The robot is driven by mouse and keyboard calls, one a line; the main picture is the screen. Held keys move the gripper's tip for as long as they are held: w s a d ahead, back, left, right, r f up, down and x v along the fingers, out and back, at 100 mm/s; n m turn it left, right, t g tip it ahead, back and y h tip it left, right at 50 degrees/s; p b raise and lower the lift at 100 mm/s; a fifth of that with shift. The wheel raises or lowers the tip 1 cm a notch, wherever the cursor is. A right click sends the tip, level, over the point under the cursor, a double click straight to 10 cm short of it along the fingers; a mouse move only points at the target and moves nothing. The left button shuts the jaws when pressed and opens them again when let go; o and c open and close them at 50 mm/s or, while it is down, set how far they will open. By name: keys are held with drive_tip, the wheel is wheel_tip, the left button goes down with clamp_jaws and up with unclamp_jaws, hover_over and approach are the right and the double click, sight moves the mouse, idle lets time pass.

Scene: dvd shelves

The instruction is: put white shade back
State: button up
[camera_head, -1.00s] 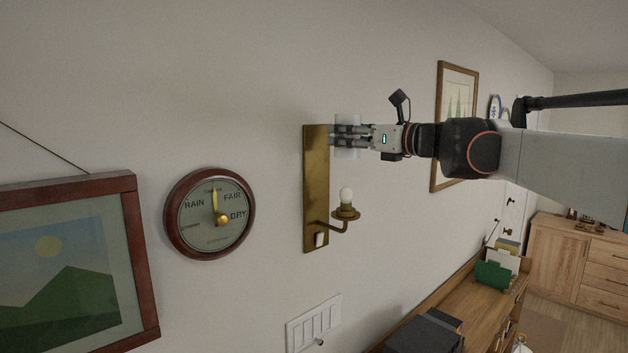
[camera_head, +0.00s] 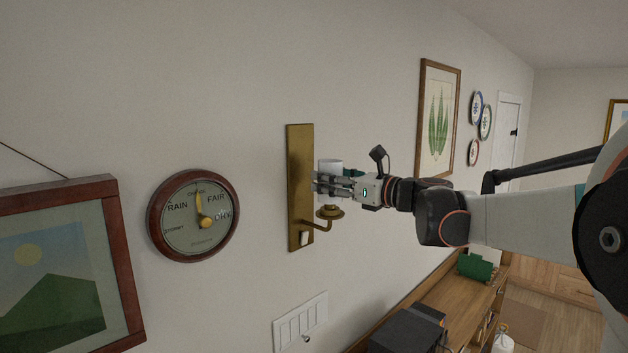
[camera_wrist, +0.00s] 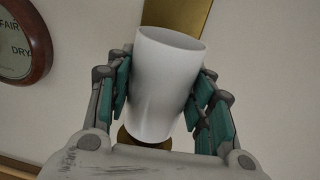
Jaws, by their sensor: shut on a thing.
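The white shade (camera_wrist: 162,85) is a tapered white cup shape, held between the fingers of my gripper (camera_wrist: 158,100) in the wrist view. In the head view my gripper (camera_head: 335,187) is shut on the shade (camera_head: 330,167), in front of the brass wall sconce (camera_head: 298,200). The shade is just above the sconce's round brass cup (camera_head: 330,212) and hides the bulb. In the wrist view, part of the brass cup (camera_wrist: 140,140) shows below the shade. I cannot tell whether the shade touches the cup.
A round barometer (camera_head: 193,216) and a framed landscape (camera_head: 65,270) hang to the left. A switch plate (camera_head: 300,322) is below the sconce. A framed plant picture (camera_head: 438,118) hangs to the right, above a wooden desk (camera_head: 440,300).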

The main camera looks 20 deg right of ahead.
drive_tip(key=shift+f+b, duration=0.4)
drive_tip(key=shift+f, duration=0.15)
drive_tip(key=shift+f, duration=0.1)
drive_tip(key=o, duration=1.1)
